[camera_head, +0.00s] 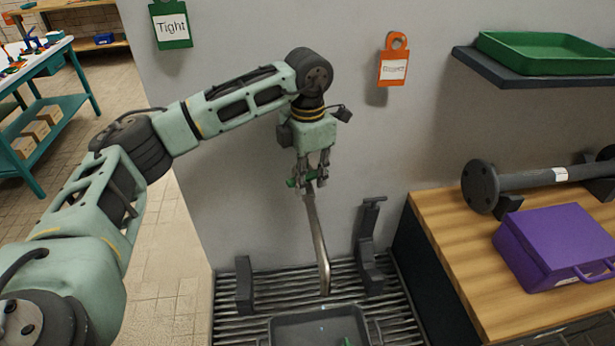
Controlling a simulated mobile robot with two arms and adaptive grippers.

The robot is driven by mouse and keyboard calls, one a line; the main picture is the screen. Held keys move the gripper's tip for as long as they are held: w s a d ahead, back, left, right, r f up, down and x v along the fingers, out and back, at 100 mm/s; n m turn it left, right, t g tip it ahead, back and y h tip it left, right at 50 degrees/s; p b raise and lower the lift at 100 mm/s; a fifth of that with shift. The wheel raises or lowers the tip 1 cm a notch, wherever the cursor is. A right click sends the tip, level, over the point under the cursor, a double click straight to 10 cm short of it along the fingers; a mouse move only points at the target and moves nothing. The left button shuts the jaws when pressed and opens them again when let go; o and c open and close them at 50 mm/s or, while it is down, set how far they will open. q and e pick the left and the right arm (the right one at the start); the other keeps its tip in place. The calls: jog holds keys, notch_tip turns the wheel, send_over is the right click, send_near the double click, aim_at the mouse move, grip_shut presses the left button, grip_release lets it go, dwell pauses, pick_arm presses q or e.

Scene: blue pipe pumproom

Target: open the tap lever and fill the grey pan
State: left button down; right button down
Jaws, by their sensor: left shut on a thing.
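My left gripper (310,180) points down in front of the grey wall and is shut on the green tap lever (292,182), of which only small parts show between and beside the fingers. A slim metal spout (318,240) runs down from just below the fingers towards the grating. The grey pan (300,325) sits on the grating under the spout's end, cut off by the bottom edge. Small pale specks show in the pan; I cannot tell whether water is flowing. My right gripper is not in view.
Dark brackets (244,285) (369,250) stand either side of the spout on the slatted grating (400,318). At right, a wooden bench (440,215) holds a purple case (555,245) and a flanged pipe (535,180). A green tray (550,52) is on the shelf above.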

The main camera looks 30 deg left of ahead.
aim_at(308, 175)
pick_arm(q)
jog(key=shift+w+r, duration=0.1)
jog(key=c, duration=1.6)
grip_release()
jog(key=shift+c, duration=0.2)
notch_tip(308, 175, up, 12)
